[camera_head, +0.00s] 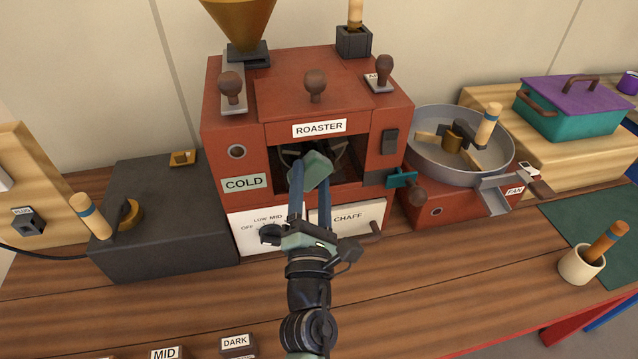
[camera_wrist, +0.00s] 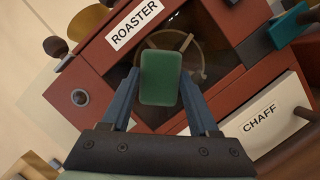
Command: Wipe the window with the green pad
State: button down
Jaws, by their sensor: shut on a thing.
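My gripper (camera_head: 311,192) is shut on the green pad (camera_head: 316,168) and holds it up in front of the red roaster (camera_head: 305,92). In the wrist view the pad (camera_wrist: 161,78) sits between the two blue fingers of my gripper (camera_wrist: 162,92). Behind the pad is the roaster's dark front window opening (camera_head: 345,166), with a stirring arm visible inside. In the wrist view the window (camera_wrist: 208,62) lies behind and around the pad. I cannot tell whether the pad touches the window.
A white chaff drawer (camera_head: 348,218) with a handle is below the window. A teal handle (camera_head: 401,178) sticks out at the window's right. A grey cooling pan (camera_head: 418,147) stands right, a dark box (camera_head: 160,215) left. The wooden counter in front (camera_head: 430,290) is mostly clear.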

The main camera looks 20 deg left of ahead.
jog(key=s+d+p, duration=0.1)
jog(key=s+d, duration=0.2)
jog(key=s, duration=0.2)
jog(key=shift+d+p, duration=0.2)
jog(key=shift+p, duration=0.2)
dwell(0.4)
jog(key=shift+s+d, duration=0.45)
jog(key=shift+s, duration=0.2)
jog(key=shift+s+d, duration=0.4)
jog(key=shift+s, duration=0.2)
